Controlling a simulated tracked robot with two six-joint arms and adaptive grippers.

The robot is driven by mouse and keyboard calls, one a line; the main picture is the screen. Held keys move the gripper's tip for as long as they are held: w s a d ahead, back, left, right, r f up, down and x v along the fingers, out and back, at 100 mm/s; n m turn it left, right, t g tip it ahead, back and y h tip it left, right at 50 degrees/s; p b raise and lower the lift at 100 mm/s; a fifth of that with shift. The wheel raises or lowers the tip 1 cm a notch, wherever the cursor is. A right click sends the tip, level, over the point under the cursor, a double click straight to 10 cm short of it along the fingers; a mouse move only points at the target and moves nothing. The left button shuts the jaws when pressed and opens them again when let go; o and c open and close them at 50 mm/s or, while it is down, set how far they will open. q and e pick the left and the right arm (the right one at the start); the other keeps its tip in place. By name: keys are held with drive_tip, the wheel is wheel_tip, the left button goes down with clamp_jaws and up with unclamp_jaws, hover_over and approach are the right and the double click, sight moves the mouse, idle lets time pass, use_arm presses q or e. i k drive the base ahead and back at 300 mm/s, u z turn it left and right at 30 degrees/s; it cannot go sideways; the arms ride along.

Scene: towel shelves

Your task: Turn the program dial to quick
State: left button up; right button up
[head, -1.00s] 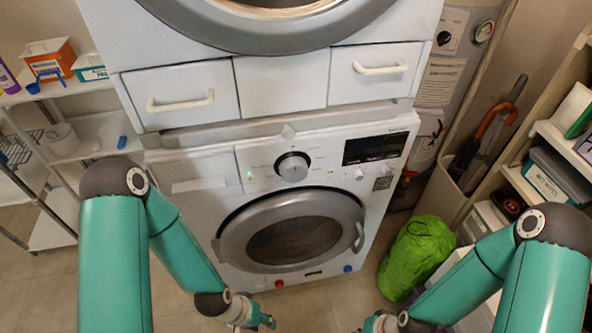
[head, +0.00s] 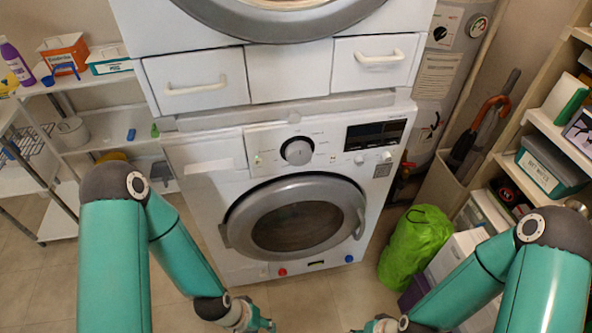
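The program dial (head: 297,151) is a round silver and black knob in the middle of the control panel of the lower white washing machine (head: 215,151). Its markings are too small to read. My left gripper (head: 262,325) is at the bottom of the head view, below and left of the dial and well apart from it. My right gripper (head: 368,327) is at the bottom right of centre, also far from the dial. Both grippers are partly cut off by the lower edge, and their finger opening is unclear.
The round door (head: 300,222) below the dial is shut. A dark display (head: 375,136) is right of the dial. A green bag (head: 415,243) stands on the floor at right. Shelves stand at left (head: 95,135) and right. The floor before the machine is clear.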

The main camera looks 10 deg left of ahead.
sight(297, 154)
drive_tip(key=u, duration=0.25)
drive_tip(key=k, duration=0.25)
drive_tip(key=u, duration=0.5)
drive_tip(key=i, duration=0.6)
drive_tip(key=z, duration=0.15)
